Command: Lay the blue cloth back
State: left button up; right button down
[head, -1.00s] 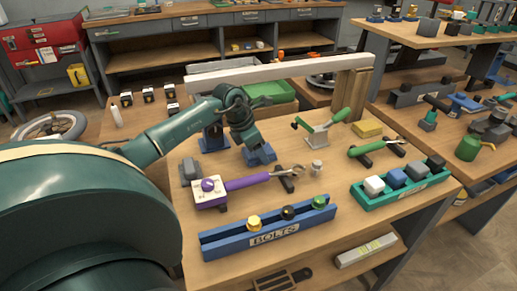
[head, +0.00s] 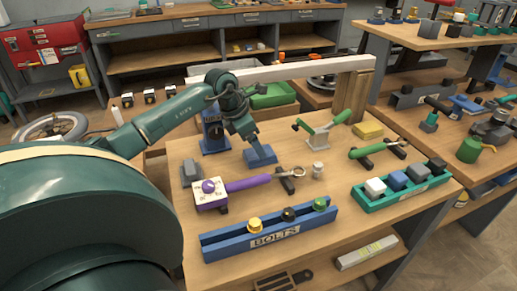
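A small blue piece, which looks like the blue cloth (head: 261,155), is on or just above the wooden workbench top (head: 235,225), behind the purple-handled tool. My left gripper (head: 253,141) comes down from the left arm and points at this blue piece from above. Its fingertips meet or overlap the blue piece in the picture. The fingers are too small and dark to tell whether they are open or shut on it. My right gripper is not in the head view.
A blue-based stand (head: 214,138) is close left of the gripper. The purple-handled tool (head: 235,186) lies in front, then the blue BOLTS rack (head: 270,236). A green-handled clamp (head: 318,138) and a green tray (head: 400,190) stand to the right. A pale beam (head: 290,70) spans behind.

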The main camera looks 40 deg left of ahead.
pick_arm(q)
jog(key=v, duration=0.7)
jog(key=shift+s+r, duration=0.15)
jog(key=shift+r, duration=0.05)
